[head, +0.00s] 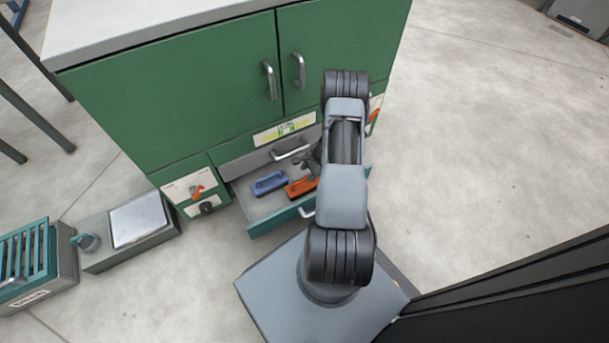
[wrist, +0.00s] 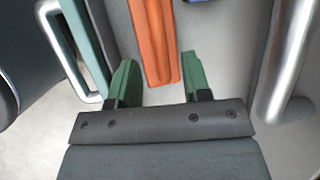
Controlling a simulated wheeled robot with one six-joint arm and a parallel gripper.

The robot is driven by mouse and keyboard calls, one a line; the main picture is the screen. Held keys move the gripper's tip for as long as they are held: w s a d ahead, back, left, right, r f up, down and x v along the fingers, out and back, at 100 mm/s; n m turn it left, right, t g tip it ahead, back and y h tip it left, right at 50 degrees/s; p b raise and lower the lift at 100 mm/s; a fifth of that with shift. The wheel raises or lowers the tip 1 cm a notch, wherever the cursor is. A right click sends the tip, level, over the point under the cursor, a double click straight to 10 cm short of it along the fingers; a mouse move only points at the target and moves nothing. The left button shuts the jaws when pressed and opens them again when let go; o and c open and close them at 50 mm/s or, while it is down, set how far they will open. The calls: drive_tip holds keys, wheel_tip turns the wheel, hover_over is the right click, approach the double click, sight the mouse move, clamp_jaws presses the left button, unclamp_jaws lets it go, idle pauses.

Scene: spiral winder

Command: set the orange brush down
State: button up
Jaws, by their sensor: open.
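The orange brush (head: 301,187) lies in the open drawer (head: 262,207) of the green cabinet, to the right of a blue brush (head: 269,183). In the wrist view the orange brush (wrist: 158,38) lies on the drawer's light floor (wrist: 222,45), its near end close to my fingertips. My gripper (wrist: 158,82) is open, with green fingers on either side of that end and a gap to each. It appears empty. In the head view my arm covers the right part of the drawer and most of the gripper.
A closed drawer with a bar handle (head: 291,149) sits just above the open one. The open drawer's front and handle (wrist: 72,50) are close on the left in the wrist view. A grey box (head: 128,227) and a teal-slatted crate (head: 27,262) stand on the floor at left.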

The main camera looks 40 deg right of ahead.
drive_tip(key=w+a+r+n+g+h+p, duration=0.1)
drive_tip(key=a+r+n, duration=0.35)
drive_tip(key=r, duration=0.75)
drive_tip(key=w+a+r+n+p, duration=0.1)
drive_tip(key=a+r+n, duration=0.35)
drive_tip(key=r, duration=0.85)
drive_tip(key=s+a+r+n+h, duration=0.3)
drive_tip(key=s+a+r+n, duration=0.7)
drive_tip(key=s+a+r, duration=0.3)
drive_tip(key=shift+r+t, duration=0.4)
drive_tip(key=shift+r, duration=0.5)
drive_tip(key=shift+r, duration=0.15)
